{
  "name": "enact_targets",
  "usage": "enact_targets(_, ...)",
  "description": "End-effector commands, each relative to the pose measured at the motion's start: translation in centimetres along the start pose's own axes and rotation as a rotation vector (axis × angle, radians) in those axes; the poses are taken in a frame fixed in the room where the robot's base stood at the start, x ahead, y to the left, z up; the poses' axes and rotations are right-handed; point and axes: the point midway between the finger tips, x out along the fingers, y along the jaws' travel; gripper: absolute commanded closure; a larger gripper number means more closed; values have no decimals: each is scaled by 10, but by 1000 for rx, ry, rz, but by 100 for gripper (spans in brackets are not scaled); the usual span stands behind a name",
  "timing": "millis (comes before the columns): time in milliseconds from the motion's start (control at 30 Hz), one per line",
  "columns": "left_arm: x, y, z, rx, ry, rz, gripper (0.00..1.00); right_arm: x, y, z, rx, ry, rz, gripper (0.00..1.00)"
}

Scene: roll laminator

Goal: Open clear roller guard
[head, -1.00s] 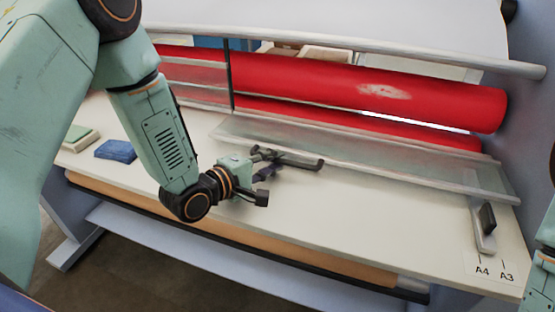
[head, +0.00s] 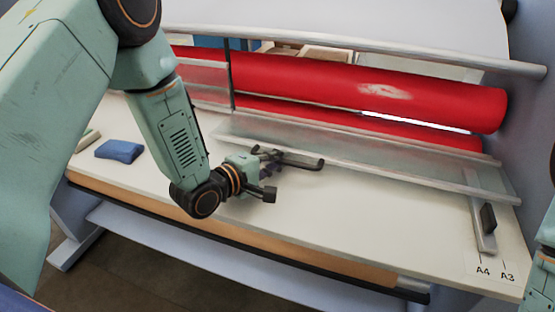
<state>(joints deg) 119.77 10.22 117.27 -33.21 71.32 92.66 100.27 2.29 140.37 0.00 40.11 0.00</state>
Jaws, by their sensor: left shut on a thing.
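The clear roller guard (head: 400,157) is a see-through panel with pale rails, in front of the lower red roller in the head view. It slopes toward the table. A dark bar handle (head: 303,161) is at its front edge, left of the middle. My left gripper (head: 268,164) is at the handle's left end and shut on the handle; its fingers are partly hidden, so the exact contact is hard to see. My right gripper is out of view; only a bit of my right arm shows at the right edge.
Two red rollers (head: 400,92) run across behind the guard, under a pale bar (head: 360,45). A blue block (head: 119,151) lies on the left of the white table (head: 340,225). A dark-gripped slider (head: 487,217) stands near the A4 and A3 marks. The table's front middle is clear.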

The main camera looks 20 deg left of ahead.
Motion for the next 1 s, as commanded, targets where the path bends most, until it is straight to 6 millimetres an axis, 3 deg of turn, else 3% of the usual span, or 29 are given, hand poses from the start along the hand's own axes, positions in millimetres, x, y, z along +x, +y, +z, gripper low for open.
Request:
enact_targets(433,0,3,-2,-4,5,-2,100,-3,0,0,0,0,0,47)
enact_targets(1000,-3,54,-1,-39,2,-90,100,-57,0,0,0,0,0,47)
